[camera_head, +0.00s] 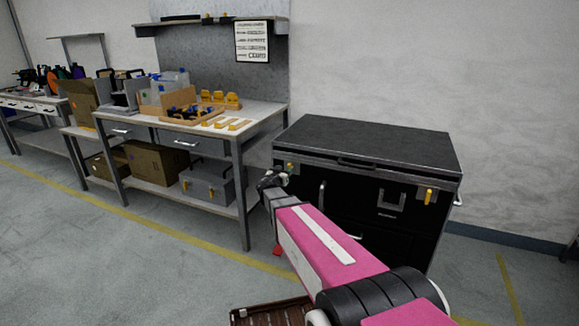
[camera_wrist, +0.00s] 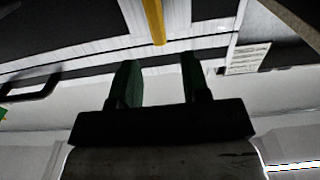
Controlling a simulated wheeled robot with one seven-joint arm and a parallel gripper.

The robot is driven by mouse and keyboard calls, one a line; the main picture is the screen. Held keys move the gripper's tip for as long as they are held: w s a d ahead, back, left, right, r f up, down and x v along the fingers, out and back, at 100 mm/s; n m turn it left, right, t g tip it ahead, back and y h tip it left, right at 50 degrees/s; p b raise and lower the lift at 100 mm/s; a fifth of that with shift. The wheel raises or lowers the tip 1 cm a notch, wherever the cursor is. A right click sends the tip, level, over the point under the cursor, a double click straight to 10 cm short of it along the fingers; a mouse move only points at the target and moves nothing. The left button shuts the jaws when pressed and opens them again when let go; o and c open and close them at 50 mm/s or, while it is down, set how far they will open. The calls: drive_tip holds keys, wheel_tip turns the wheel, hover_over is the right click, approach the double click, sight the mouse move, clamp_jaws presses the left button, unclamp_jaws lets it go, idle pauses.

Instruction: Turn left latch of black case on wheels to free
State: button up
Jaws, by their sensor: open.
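The black case (camera_head: 375,143) stands against the wall right of the workbench, with its flat lid shut. Its yellow left latch (camera_head: 290,167) shows at the upper left of the front, close to my gripper (camera_head: 271,180). The yellow right latch (camera_head: 428,197) points down at the upper right of the front. In the wrist view the yellow latch (camera_wrist: 154,20) extends from the top edge, and its end lies just beyond the gap between the fingertips of my open gripper (camera_wrist: 160,64). I cannot tell whether the fingers touch it. The case's wheels are not clearly visible.
A workbench (camera_head: 262,112) with trays, yellow parts and boxes stands close left of the case. A grey toolbox (camera_head: 208,187) sits on its lower shelf. A brown slatted item (camera_head: 270,313) lies low in front. The floor at left is clear.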

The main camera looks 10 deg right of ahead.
sight(288, 165)
drive_tip(key=x, duration=0.6)
drive_tip(key=shift+w+d, duration=0.2)
clamp_jaws()
